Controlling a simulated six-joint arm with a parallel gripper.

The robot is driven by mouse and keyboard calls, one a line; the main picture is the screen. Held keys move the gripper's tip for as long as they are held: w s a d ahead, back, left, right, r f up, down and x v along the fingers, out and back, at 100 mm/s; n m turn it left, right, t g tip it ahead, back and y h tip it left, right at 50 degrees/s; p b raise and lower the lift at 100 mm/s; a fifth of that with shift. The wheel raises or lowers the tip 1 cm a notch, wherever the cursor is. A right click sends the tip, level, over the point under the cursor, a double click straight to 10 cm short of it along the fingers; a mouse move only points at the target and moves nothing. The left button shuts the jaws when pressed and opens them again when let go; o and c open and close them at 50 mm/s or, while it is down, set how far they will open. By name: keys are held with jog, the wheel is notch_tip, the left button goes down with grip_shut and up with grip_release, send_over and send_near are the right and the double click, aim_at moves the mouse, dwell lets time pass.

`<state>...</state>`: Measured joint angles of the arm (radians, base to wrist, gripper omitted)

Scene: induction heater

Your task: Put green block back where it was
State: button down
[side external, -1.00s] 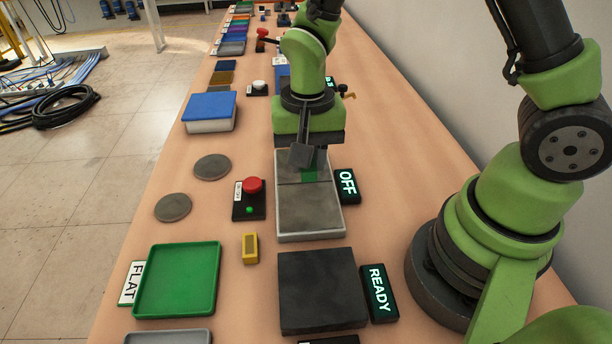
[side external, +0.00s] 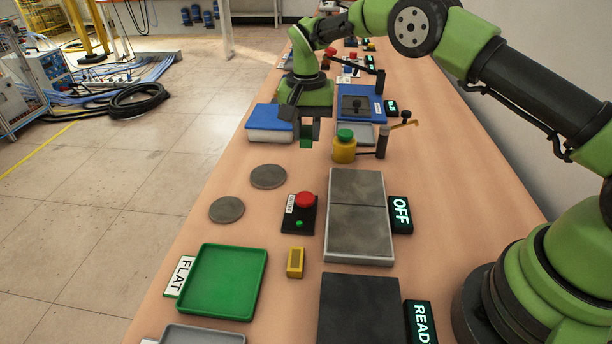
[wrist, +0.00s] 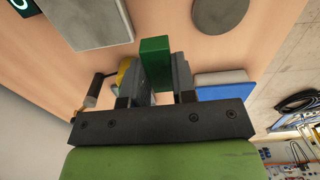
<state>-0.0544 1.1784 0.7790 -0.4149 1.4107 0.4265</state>
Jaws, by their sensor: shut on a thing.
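The green block (side external: 306,142) hangs between the fingers of my gripper (side external: 306,126), which is shut on it. In the wrist view the block (wrist: 156,62) stands upright between the two dark fingers and sticks out past their tips. My gripper is over the bench between the blue-lidded box (side external: 270,134) and the yellow pot with a green top (side external: 345,151). The grey two-part plate (side external: 359,235), beside the OFF sign (side external: 400,212), is bare. The block looks raised above the bench, but its exact height is hard to tell.
Two grey discs (side external: 268,176) lie left of a red push button (side external: 305,199). A green tray (side external: 223,315) marked FLAT, a small yellow block (side external: 295,263) and a dark slab (side external: 360,308) are nearer the camera.

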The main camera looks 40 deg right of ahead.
aim_at(306, 177)
jog(key=shift+w+d+f, duration=0.15)
jog(key=shift+w+d, duration=0.25)
jog(key=shift+w, duration=0.25)
notch_tip(306, 177, down, 10)
jog(key=c, duration=0.9)
grip_release()
jog(key=shift+c, duration=0.2)
